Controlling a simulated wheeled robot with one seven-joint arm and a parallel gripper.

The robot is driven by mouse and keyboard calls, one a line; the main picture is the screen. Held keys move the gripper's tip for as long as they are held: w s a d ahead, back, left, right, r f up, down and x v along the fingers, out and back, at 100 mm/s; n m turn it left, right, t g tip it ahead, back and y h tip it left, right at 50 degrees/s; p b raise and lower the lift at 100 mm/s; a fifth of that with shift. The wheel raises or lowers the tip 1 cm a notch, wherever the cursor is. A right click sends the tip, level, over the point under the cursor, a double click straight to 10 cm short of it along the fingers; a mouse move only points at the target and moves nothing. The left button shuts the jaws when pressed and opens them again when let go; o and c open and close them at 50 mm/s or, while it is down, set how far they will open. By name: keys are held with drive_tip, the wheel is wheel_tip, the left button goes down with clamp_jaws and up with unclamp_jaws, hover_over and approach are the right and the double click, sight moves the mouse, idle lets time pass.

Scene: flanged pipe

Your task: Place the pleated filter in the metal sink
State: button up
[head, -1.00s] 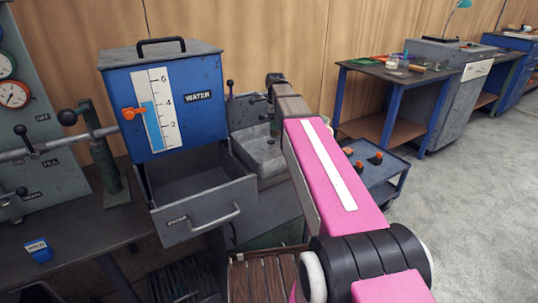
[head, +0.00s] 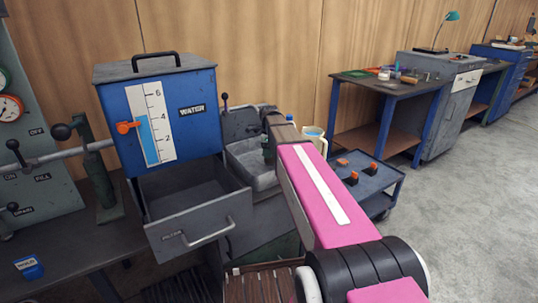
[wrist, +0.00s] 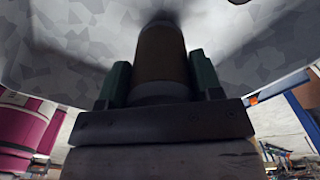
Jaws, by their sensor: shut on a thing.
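The metal sink (head: 246,162) is the grey basin behind the blue water tank's open drawer in the head view. My gripper (head: 268,150) points down at the sink's right side, partly hidden by my pink arm. In the wrist view my gripper (wrist: 160,78) has its two dark green fingers closed on a brownish cylinder, which I take for the pleated filter (wrist: 161,52). Its pleats cannot be made out, and its far end is in shadow. A mottled grey surface, perhaps the sink, fills the background. I cannot tell whether the filter touches it.
The blue water tank (head: 190,118) stands left of the sink. Its drawer (head: 200,235), labelled filter, is open and looks empty. A pale jug (head: 315,135) stands just right of my arm. A blue cart (head: 372,185) and a workbench (head: 392,85) are farther right.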

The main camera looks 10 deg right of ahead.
drive_tip(key=shift+f, duration=0.85)
drive_tip(key=shift+f, duration=0.15)
drive_tip(key=o, duration=1)
wheel_tip(320, 180, up, 12)
drive_tip(key=shift+r, duration=0.15)
